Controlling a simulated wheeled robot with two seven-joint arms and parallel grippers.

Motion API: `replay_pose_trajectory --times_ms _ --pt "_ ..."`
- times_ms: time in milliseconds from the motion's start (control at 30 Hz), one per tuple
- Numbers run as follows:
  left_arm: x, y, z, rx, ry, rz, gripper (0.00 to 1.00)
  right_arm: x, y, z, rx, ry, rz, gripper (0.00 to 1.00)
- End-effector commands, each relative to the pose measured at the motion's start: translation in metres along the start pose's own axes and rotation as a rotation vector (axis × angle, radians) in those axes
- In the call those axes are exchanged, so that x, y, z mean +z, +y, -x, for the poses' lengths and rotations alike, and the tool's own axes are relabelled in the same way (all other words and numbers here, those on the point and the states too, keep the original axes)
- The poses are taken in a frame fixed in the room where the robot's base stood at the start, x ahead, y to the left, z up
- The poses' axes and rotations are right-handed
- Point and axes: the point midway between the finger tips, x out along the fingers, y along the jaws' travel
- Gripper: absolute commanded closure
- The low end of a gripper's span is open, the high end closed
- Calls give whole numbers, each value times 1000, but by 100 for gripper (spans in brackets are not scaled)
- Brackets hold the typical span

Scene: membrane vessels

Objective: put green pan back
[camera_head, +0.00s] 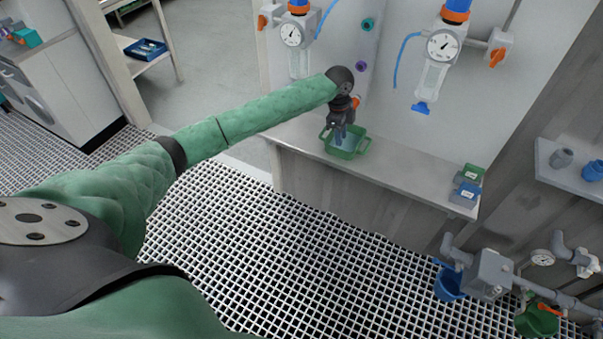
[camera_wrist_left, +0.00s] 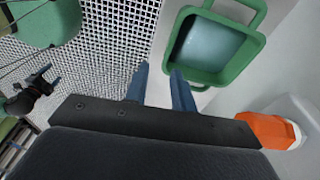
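The green pan (camera_head: 345,154) stands on the grey bench, with a handle at each side and a pale blue liquid inside. It also shows in the left wrist view (camera_wrist_left: 244,68), at the upper right. My left gripper (camera_head: 341,134) is over the pan's left and back part in the head view. In the left wrist view its two blue-grey fingers (camera_wrist_left: 157,72) are apart with nothing between them. The right finger is close to the pan's near edge; contact cannot be told. My right gripper (camera_wrist_left: 47,76) is small at the left of the wrist view, away from the pan.
Gauges (camera_head: 443,46) and a clear vessel (camera_head: 431,82) hang above. Below right are pipes, a blue bucket (camera_head: 449,285) and a green bucket (camera_head: 537,322).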

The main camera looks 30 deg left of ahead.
Motion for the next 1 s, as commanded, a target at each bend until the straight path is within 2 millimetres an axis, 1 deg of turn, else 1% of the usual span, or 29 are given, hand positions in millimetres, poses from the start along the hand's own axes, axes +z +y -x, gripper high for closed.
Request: replay_pose_trajectory --times_ms 33,100,267,400,600,667,833,1000 --pt "-8 11 -20 4 12 18 75 0 0 0 0 0 0 31" --pt "-19 23 -42 -4 26 51 75 0 0 0 0 -1 0 31" --pt "-39 54 -88 -18 57 137 75 1 0 -1 -1 -1 0 31" --pt "-55 84 -126 -28 86 223 75 2 -1 -1 -1 -3 0 31" --pt "-71 130 -176 -41 123 363 75 2 -1 -1 -1 -2 0 31" --pt "-75 145 -189 -44 133 408 75 2 -1 -1 -1 -2 0 31" --pt "-81 188 -224 -52 155 544 75 1 0 -1 0 -1 0 31" --pt "-81 234 -255 -59 165 691 75 0 0 0 0 0 0 31"
